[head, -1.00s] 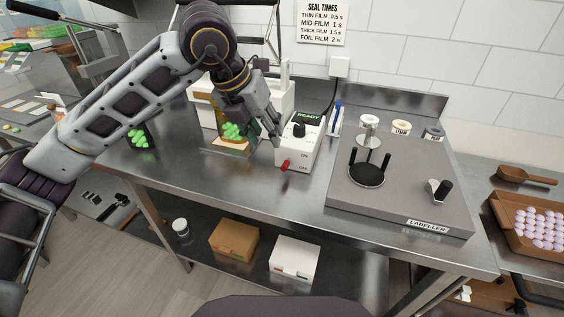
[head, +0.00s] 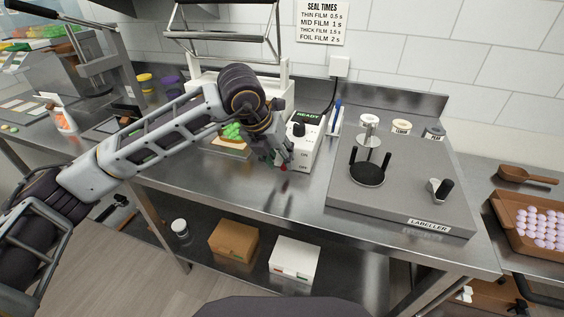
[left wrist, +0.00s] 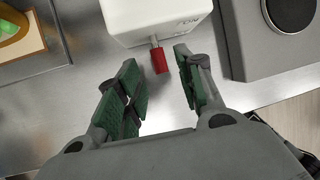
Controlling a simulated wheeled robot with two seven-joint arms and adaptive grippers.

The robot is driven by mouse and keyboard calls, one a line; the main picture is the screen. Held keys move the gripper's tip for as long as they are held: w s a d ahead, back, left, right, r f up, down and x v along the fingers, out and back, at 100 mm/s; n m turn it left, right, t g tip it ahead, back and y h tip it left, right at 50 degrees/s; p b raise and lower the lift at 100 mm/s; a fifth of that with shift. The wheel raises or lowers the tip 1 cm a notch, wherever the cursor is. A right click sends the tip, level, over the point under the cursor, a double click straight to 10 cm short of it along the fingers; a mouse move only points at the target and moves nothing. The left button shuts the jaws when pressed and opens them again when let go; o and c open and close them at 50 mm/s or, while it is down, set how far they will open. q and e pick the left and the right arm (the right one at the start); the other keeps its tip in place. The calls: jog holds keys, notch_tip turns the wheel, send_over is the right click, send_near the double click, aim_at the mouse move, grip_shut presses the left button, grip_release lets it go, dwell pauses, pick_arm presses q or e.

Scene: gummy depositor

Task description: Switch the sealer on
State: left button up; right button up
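The sealer's white control box (head: 303,148) stands on the steel bench, with a READY display (head: 308,116), a black knob (head: 299,129) and ON and OFF marks. Its red-tipped switch lever (head: 284,168) sticks out low on the front, partly hidden by my gripper in the head view. My left gripper (head: 281,160) is at the front of the box. In the left wrist view the gripper (left wrist: 156,72) is open, and the red lever tip (left wrist: 159,61) lies between its fingertips with gaps on both sides. I cannot tell the lever's exact position. My right gripper is not in view.
A grey labeller (head: 405,195) stands close to the right of the box. A bag of green gummies (head: 232,131) is behind my left arm, on a wooden board. A blue pen (head: 336,118) stands beside the box. The bench front is clear.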

pick_arm(q)
jog(key=shift+x, duration=1.3)
jog(key=shift+c, duration=0.2)
grip_shut()
